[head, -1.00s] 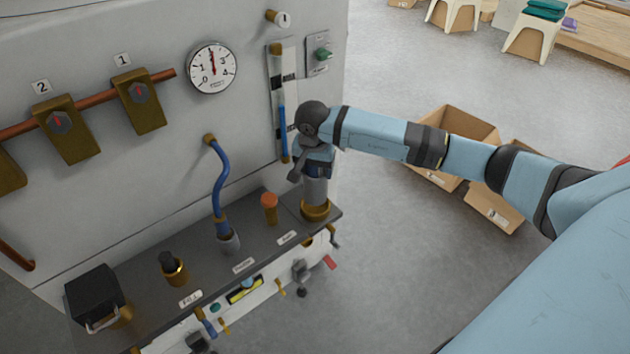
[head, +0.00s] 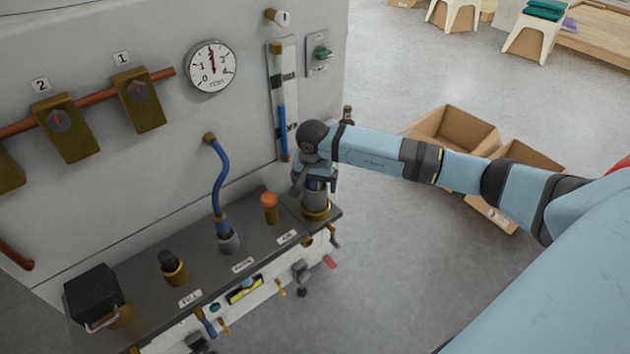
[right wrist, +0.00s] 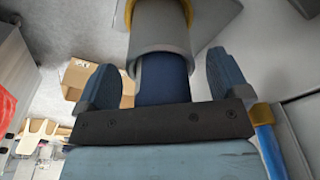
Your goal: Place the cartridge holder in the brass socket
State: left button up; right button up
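The cartridge holder (head: 315,201), a grey cylinder with a dark blue upper part, stands upright at the right end of the dark shelf. Its lower end is inside the brass socket (head: 317,215). In the right wrist view the holder's grey collar (right wrist: 160,38) and the brass rim (right wrist: 130,12) show beyond the fingers. My right gripper (head: 315,180) is at the holder's top. Its fingers (right wrist: 165,82) stand apart on either side of the blue part, with gaps visible on both sides. The socket's inside is hidden. My left gripper is not in view.
An orange-capped brass fitting (head: 269,208), a blue hose (head: 219,185), a smaller brass fitting (head: 173,268) and a black box (head: 93,295) stand along the shelf (head: 205,262). The panel wall rises behind. Cardboard boxes (head: 455,130) lie on the floor to the right.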

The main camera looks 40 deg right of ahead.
jog(key=r, duration=0.8)
jog(key=s+a+r, duration=0.1)
jog(key=r, duration=0.3)
jog(key=shift+a+r, duration=0.1)
jog(key=shift+r, duration=0.05)
dwell(0.3)
